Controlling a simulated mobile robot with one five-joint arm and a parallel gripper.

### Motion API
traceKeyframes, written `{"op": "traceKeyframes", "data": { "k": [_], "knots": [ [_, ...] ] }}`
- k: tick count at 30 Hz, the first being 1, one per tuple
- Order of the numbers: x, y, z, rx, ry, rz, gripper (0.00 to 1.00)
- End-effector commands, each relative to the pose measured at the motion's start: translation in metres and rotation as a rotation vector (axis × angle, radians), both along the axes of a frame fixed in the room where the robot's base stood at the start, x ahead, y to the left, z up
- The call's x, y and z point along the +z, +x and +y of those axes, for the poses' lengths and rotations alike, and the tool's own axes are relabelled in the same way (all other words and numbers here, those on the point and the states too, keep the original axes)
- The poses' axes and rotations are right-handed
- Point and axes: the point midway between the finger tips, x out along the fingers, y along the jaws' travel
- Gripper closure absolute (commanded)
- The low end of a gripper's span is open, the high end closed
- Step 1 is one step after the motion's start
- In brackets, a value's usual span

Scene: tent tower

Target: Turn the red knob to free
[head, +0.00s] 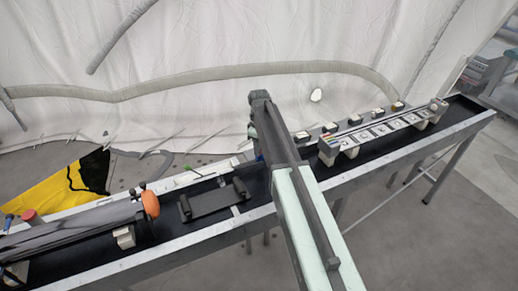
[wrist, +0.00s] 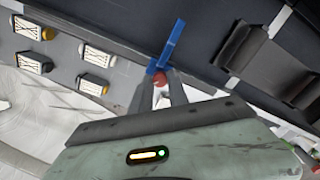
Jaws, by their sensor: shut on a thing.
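The red knob (wrist: 160,77) shows as a small red patch between my fingertips in the wrist view. My gripper (wrist: 162,86) is shut on it, with one finger on each side, and they hide most of the knob. A blue bar (wrist: 171,44) stands right at the fingertips and slants up and to the right. In the head view my arm covers the knob, and only a bit of blue (head: 259,158) shows beside my gripper. I see no readable "free" mark.
A long dark bench with a pale rim (head: 187,251) runs under my arm. A dark grey bracket (head: 213,200) lies left of my arm, near an orange knob (head: 150,204). A row of white modules (head: 380,130) stands to the right. A red cylinder (head: 31,217) is at far left.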

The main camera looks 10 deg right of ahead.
Motion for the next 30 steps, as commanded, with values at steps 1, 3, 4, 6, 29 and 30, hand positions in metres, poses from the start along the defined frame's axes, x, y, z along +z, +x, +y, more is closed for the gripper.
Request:
{"op": "traceKeyframes", "data": {
  "k": [1,3,4,6,29,30],
  "knots": [
    [0.0,0.0001,-0.0003,0.016,0.0,0.0,1.0],
    [0.0,0.0001,-0.0003,0.035,-0.001,-0.001,1.0],
    [0.0,0.0001,-0.0003,0.042,-0.001,-0.001,1.0],
    [0.0,0.0001,-0.0005,0.055,-0.001,-0.001,1.0],
    [0.0,0.0001,-0.0006,0.069,-0.001,-0.001,0.58],
    [0.0,0.0001,-0.0004,0.069,-0.001,-0.001,0.58]
  ]
}}
